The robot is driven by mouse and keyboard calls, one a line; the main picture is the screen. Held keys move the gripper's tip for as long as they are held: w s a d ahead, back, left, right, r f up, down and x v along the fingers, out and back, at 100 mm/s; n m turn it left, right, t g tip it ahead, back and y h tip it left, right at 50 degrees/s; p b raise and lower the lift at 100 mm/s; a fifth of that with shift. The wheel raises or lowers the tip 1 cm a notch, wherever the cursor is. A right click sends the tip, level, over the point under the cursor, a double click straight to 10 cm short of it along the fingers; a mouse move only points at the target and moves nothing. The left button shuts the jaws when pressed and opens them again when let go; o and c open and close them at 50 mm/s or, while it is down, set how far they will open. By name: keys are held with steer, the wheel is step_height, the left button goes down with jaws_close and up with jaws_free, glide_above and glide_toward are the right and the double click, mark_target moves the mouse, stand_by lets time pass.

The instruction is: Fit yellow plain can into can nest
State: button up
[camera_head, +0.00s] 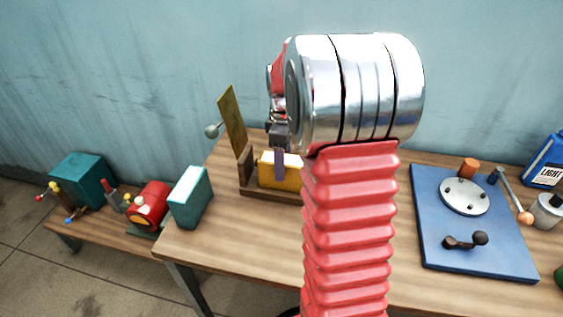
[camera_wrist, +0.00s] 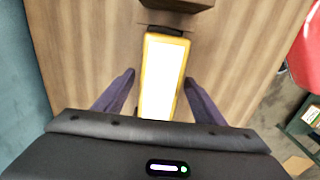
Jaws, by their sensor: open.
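The yellow plain can (camera_head: 284,173), a box shape with a pale top, is at the brown wooden can nest (camera_head: 262,194), behind its low front rail. How deep it sits is unclear. In the wrist view the can (camera_wrist: 148,75) stands between my open fingers, with a gap on both sides. My gripper (camera_wrist: 159,77) is around the can without closing on it. In the head view one dark finger of my gripper (camera_head: 280,160) hangs in front of the can, and my arm hides the nest's right part.
A teal box (camera_head: 190,197) stands near the table's left edge. A blue board (camera_head: 440,255) with a metal disc and levers lies at right. The table's front left is clear.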

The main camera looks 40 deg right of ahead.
step_height(320, 180, up, 12)
stand_by(0.6)
stand_by(0.4)
steer(key=s+a+r+m+t, duration=0.1)
steer(key=s+a+r+m, duration=0.1)
steer(key=s+a, duration=0.35)
steer(key=s+a+r+m+t, duration=0.2)
steer(key=a, duration=0.7)
steer(key=s+a+f+m+t, duration=0.2)
steer(key=s+a+f+m, duration=0.2)
steer(key=s+a, duration=0.5)
steer(key=shift+s+a+f+t, duration=0.3)
steer(key=shift+s+f, duration=0.15)
steer(key=shift+s, duration=0.65)
steer(key=shift+c, duration=0.5)
